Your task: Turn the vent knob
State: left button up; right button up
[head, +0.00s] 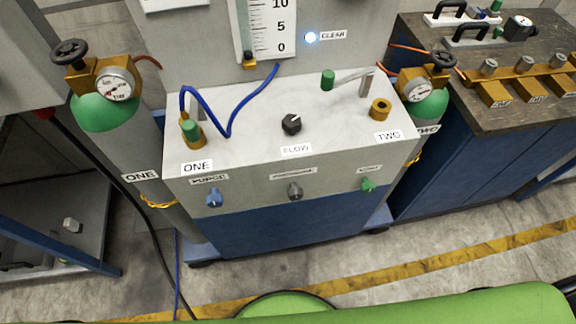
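The small green vent knob (368,185) sits on the front face of the grey cabinet (240,180), at its right end. A label plate above it appears to read VENT. On the same face are a blue knob (214,198) under a PURGE label and a grey knob (295,190) under a label too small to read. Nothing touches the vent knob. Neither of my grippers is in the head view.
A black FLOW knob (291,124) is on the cabinet top. Gas cylinders with gauges stand at both sides: the left gauge (115,86) and the right gauge (418,84). A dark-topped bench (520,120) stands at right. Bare floor shows before the cabinet.

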aim_at(367, 187)
jog(key=z, duration=1)
jog(key=j+u, duration=0.15)
jog(key=u, duration=0.2)
jog(key=i+j+u, duration=0.1)
jog(key=u, duration=0.25)
jog(key=z, duration=0.95)
